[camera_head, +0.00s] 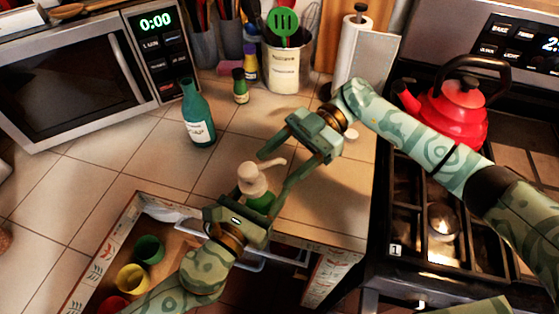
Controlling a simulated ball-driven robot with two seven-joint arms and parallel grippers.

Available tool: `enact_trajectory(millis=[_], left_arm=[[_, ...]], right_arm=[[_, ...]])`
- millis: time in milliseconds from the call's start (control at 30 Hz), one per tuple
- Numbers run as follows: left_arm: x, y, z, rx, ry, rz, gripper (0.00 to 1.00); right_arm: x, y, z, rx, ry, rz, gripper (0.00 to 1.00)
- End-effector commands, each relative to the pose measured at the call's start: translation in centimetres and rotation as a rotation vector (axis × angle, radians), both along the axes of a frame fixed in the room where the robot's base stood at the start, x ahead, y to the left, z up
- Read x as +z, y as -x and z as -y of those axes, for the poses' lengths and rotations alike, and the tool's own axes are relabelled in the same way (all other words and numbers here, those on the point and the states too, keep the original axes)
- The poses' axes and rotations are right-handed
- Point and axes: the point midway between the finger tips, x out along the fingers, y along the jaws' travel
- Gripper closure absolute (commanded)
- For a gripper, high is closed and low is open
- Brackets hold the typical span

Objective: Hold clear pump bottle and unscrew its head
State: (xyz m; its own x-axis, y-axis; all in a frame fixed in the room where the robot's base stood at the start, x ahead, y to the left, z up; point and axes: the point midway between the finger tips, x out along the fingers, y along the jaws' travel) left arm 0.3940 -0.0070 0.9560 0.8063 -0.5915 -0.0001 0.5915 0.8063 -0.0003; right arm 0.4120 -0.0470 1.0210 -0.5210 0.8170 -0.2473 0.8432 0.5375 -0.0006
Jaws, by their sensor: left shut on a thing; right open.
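The pump bottle has a cream pump head (252,178) with a nozzle pointing right, and the small part of its body (261,203) that shows looks green, not clear. It looks roughly upright above the counter's front edge. My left gripper (249,207) is shut on the bottle body from the near side; its fingers and the lower bottle are mostly hidden. My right gripper (273,172) is open, reaching in from the upper right.
An open drawer (107,235) with coloured cups lies below left. A green bottle (199,118) stands on the tiled counter (150,165), with small bottles and a utensil crock (286,68) behind. A stove with a red kettle (455,112) is at right.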

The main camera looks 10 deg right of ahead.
Motion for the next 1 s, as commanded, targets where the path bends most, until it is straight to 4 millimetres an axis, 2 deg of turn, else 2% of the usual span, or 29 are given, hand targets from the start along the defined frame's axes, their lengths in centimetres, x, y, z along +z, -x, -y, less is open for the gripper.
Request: enact_trajectory(millis=[167,367,467,567,700,800,1000], left_arm=[[0.0,0.0,0.0,0.0,0.0,0.0,0.66],[0.0,0.0,0.0,0.0,0.0,0.0,0.66],[0.0,0.0,0.0,0.0,0.0,0.0,0.66],[0.0,0.0,0.0,0.0,0.0,0.0,0.66],[0.0,0.0,0.0,0.0,0.0,0.0,0.66],[0.0,0.0,0.0,0.0,0.0,0.0,0.66],[0.0,0.0,0.0,0.0,0.0,0.0,0.66]], right_arm=[[-0.6,0.4,0.0,-0.05,0.018,0.012,0.38],[-2.1,0.8,1.0,-0.337,0.078,0.138,0.38],[-1.3,0.6,2.4,-0.539,0.08,0.268,0.38],[0.3,0.9,3.4,-0.714,0.055,0.364,0.38],[0.7,3.5,2.4,-0.879,0.025,0.228,0.38],[0.6,4.9,1.4,-0.93,0.01,0.102,0.38],[0.4,5.9,0.3,-0.961,-0.002,0.001,0.38]])
